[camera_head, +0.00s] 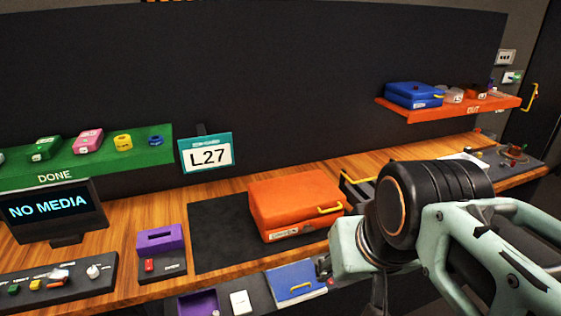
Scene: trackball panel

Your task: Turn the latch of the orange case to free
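The orange case (295,203) lies closed on a dark mat (215,235) on the wooden bench, in the middle of the head view.
A purple box (160,239) stands left of the mat, by a "NO MEDIA" screen (48,207). A blue panel (296,281) is below the bench edge. Green (80,155) and orange (450,108) shelves hold small items. A yellow-edged tray (358,191) stands right of the case.

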